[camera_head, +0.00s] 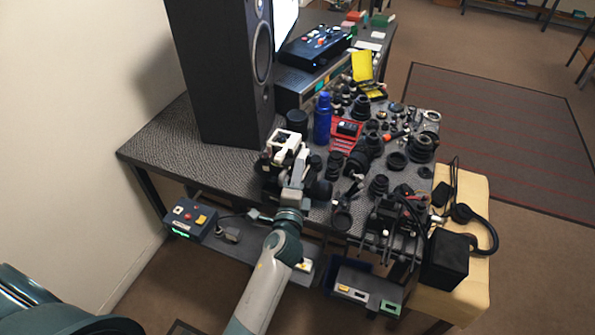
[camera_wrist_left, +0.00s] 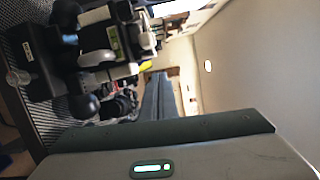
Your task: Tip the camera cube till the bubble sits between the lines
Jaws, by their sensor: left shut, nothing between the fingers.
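My left gripper (camera_head: 296,170) is at the near edge of the patterned table, at the end of my grey arm. It is shut and holds nothing. Right at it is a white-and-black device (camera_head: 284,143), which looks like the camera cube's rig; the gripper overlaps it, and I cannot tell whether they touch. In the left wrist view a small green strip (camera_wrist_left: 113,40) shows between pale parts, perhaps the level's vial. It is too small to tell where the bubble sits. My right gripper is not in view.
A tall black speaker (camera_head: 222,75) stands behind. A blue bottle (camera_head: 322,118), a red tray (camera_head: 345,144) and many dark lens parts crowd the table to the right. A control box (camera_head: 190,219) with coloured buttons sits on a lower shelf. Bare tabletop (camera_head: 180,145) lies to the left.

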